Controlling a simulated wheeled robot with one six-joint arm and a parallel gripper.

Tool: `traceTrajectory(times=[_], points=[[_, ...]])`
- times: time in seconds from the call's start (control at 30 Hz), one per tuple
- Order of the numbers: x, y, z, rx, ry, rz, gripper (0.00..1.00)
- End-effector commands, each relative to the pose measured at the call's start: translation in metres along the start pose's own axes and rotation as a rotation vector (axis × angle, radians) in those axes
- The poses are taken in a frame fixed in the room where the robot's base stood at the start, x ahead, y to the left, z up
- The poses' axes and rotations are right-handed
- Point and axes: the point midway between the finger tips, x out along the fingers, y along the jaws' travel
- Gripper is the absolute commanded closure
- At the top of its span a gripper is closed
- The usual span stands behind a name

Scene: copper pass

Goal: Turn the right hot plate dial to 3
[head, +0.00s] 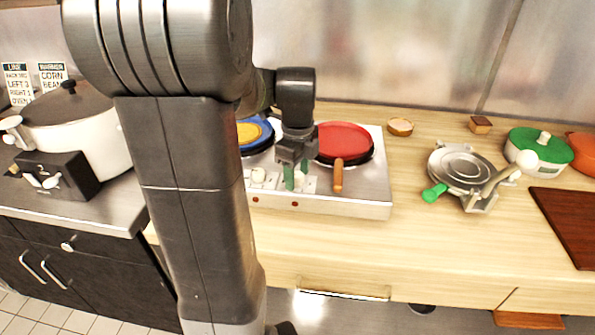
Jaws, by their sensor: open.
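The hot plate unit (370,196) is a silver box on the wooden counter with two burners. Its right burner carries a red pan (343,139) with a wooden handle; its left one carries a blue pan (262,126) with something yellow in it. The left dial (258,175) is a white knob on the front. The right dial (299,180) is mostly hidden by my gripper (297,177), which points down at the front panel with its green-tipped fingers open around or just before the dial. I cannot tell whether they touch it, nor read the dial's setting.
A large white pot (95,145) stands at the left behind a black control box (60,175). The red pan's handle (338,176) sticks out close to my gripper.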

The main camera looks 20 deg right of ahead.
Motion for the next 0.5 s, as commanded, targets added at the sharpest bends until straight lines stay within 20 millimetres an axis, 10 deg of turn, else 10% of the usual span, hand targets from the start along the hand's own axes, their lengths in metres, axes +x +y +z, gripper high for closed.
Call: traceTrajectory(times=[0.1,0.33,0.5], points=[[-0.0002,0.0000,0.0000,0.000,0.000,0.000,0.48],[-0.0004,0.0000,0.0001,0.000,0.000,0.000,0.93],[-0.0006,0.0000,0.0000,-0.005,0.000,0.000,0.92]])
